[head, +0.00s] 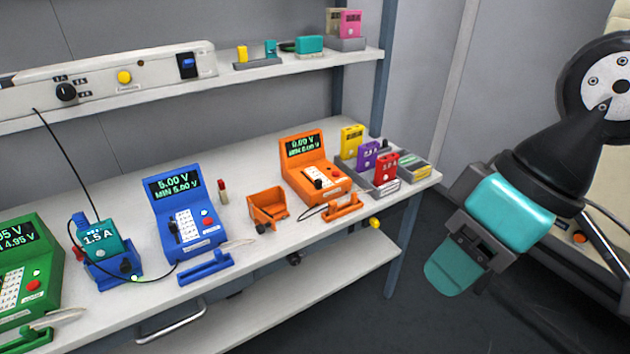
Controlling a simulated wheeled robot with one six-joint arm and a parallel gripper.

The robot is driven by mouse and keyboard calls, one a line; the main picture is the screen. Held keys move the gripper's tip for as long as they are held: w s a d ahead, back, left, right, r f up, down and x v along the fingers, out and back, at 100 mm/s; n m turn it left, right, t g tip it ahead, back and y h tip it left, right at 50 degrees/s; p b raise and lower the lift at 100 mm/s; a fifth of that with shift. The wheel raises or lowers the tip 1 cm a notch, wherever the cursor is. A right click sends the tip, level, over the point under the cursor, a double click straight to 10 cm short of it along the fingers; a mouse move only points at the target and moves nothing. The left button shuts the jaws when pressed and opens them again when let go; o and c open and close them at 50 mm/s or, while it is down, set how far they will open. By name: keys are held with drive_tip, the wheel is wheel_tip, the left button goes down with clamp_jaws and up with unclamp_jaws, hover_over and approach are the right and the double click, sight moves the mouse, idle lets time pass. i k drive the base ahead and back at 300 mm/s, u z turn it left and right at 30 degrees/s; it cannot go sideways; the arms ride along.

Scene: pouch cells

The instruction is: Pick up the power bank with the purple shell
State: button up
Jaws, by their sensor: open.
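The purple power bank (367,156) stands upright in a grey rack (383,188) at the right end of the bench. A yellow power bank (352,140) stands behind it and a red one (385,167) in front of it, close by. My gripper (455,272) hangs in the air to the right of the bench, apart from the rack. It is open, with nothing seen between its jaws; one teal finger pad shows and the other is mostly hidden.
An orange tester (302,155) stands left of the rack, with an orange bin (268,207) beside it. A blue tester (185,210), a teal unit (97,240) and a green tester (25,265) stand further left. A shelf (300,66) with small items runs above. The floor right of the bench is clear.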

sight(369, 152)
drive_tip(key=u, duration=0.45)
drive_tip(key=i, duration=1.1)
drive_tip(key=u, duration=0.35)
